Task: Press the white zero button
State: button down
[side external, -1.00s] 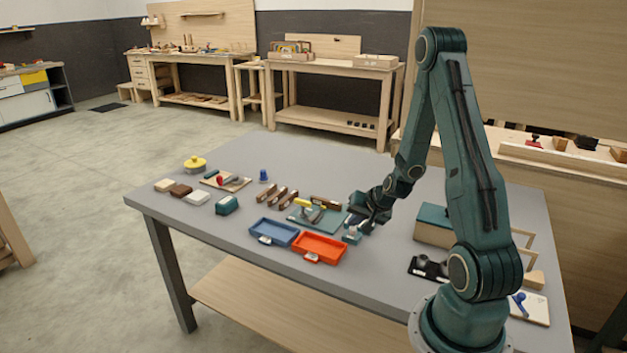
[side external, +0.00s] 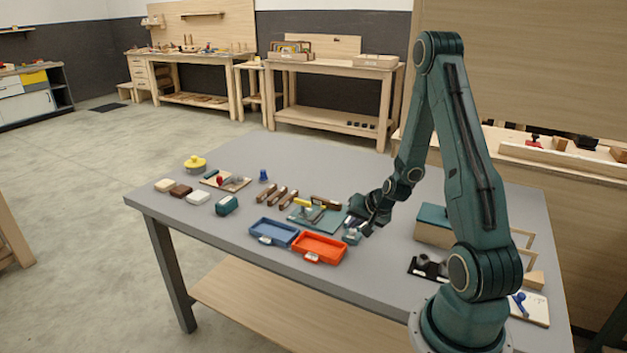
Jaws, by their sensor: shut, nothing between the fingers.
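My gripper (side external: 355,226) is over the middle right of the grey table, low and pointing down. Its fingers are shut and empty. A small teal and pale device (side external: 351,237) sits directly below the fingers, just right of the orange tray. The gripper partly covers it. The white zero button cannot be made out at this size, and I cannot tell whether the fingertips touch the device.
A blue tray (side external: 273,232) and an orange tray (side external: 319,248) lie left of the device. A teal plate with tools (side external: 316,219) is behind them. A teal-topped box (side external: 433,226) stands to the right. The table's front left (side external: 190,222) is clear.

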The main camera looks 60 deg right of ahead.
aim_at(354, 231)
jog(key=shift+f, duration=0.45)
dwell(0.6)
jog(key=shift+r, duration=1.35)
jog(key=shift+r, duration=0.15)
jog(key=shift+r, duration=2.4)
